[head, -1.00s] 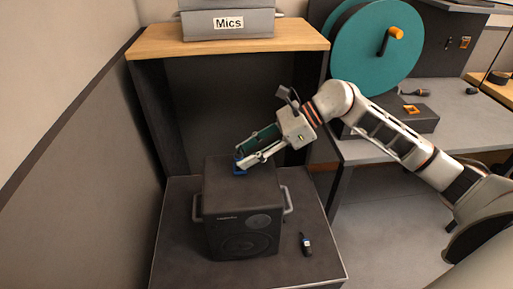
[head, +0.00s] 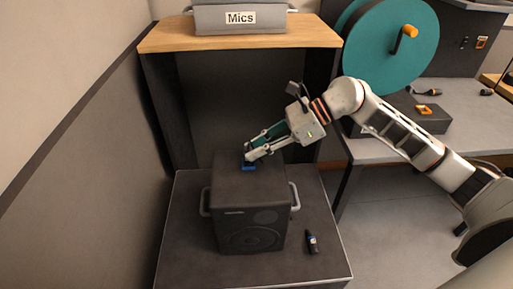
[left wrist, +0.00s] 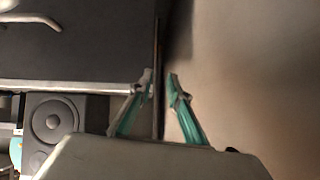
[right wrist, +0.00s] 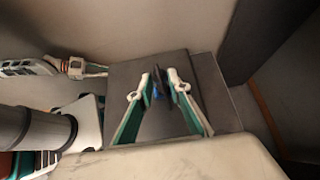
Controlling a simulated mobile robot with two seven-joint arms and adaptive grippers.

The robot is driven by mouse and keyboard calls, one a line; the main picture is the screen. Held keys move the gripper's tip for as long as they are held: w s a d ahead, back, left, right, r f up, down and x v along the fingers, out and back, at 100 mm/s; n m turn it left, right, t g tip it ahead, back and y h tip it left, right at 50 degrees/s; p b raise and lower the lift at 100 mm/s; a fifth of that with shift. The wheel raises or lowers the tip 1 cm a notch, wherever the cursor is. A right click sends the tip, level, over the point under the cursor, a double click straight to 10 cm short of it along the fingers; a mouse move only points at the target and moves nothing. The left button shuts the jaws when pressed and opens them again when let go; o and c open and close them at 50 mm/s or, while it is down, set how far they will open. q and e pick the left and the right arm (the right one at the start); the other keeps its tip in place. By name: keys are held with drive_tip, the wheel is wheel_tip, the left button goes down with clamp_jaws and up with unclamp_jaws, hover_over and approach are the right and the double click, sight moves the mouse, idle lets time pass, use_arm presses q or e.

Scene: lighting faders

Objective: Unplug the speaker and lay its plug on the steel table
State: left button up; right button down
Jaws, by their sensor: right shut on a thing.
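The black speaker (head: 252,215) stands upright on a dark cart, its round cone facing front. My right gripper (head: 247,158) reaches down to the rear top of the speaker. It is shut on a small dark plug with blue parts (right wrist: 157,90), which also shows blue in the head view (head: 249,167). I cannot tell whether the plug is still seated in the speaker. The grey steel table (head: 468,125) stands at the right. My left gripper (left wrist: 159,85) is out of the head view; its fingers are apart with nothing visible between them.
A wooden-topped stand (head: 180,38) with the Mics case (head: 240,18) is behind. A teal reel (head: 390,45) and a dark box (head: 428,117) are on the grey table side.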

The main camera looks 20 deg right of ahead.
use_arm(q)
drive_tip(key=shift+w+r, duration=0.1)
drive_tip(key=shift+r, duration=0.1)
use_arm(e)
drive_tip(key=shift+r, duration=0.25)
